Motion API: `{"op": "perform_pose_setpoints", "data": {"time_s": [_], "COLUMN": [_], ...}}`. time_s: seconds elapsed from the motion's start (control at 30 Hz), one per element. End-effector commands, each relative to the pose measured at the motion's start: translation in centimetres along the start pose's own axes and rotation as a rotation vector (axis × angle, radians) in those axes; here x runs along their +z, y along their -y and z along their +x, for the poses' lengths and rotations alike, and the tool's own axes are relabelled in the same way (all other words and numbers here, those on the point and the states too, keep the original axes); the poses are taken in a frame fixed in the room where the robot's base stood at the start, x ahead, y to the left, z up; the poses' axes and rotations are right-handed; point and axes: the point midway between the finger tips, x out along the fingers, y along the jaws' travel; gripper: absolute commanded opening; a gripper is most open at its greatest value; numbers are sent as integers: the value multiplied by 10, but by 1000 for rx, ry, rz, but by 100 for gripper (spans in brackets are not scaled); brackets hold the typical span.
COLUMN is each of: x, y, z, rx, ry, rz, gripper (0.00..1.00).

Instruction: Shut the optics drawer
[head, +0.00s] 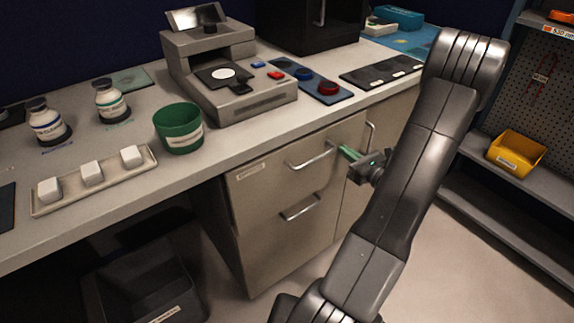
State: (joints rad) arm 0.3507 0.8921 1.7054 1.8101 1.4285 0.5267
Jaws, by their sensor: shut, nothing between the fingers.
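A grey drawer unit stands under the counter, in the head view. Its upper drawer (270,185) has a bar handle (312,157) and a small label that is too small to read. A lower front (285,245) has its own handle (299,208). I cannot tell which drawer is the optics drawer. The upper front looks about flush with the unit; a small gap cannot be ruled out. My gripper (348,153) is shut and empty, with green fingertips. It is just right of the upper handle, apart from it as far as I can tell.
A cabinet door with an upright handle (369,136) is behind my gripper. The counter (120,200) holds a green cup (178,128), a grey instrument (225,95) and a tray of white blocks (50,207). A black bin (140,275) stands below. Shelving with a yellow bin (515,152) is right.

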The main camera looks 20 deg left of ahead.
Motion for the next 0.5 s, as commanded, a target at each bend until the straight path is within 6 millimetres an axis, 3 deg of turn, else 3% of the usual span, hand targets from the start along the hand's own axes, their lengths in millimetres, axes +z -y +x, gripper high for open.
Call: {"op": "perform_pose_setpoints", "data": {"time_s": [0.5], "x": [0], "y": [0], "z": [23], "rx": [1], "ry": [0], "rz": [1], "gripper": [0]}}
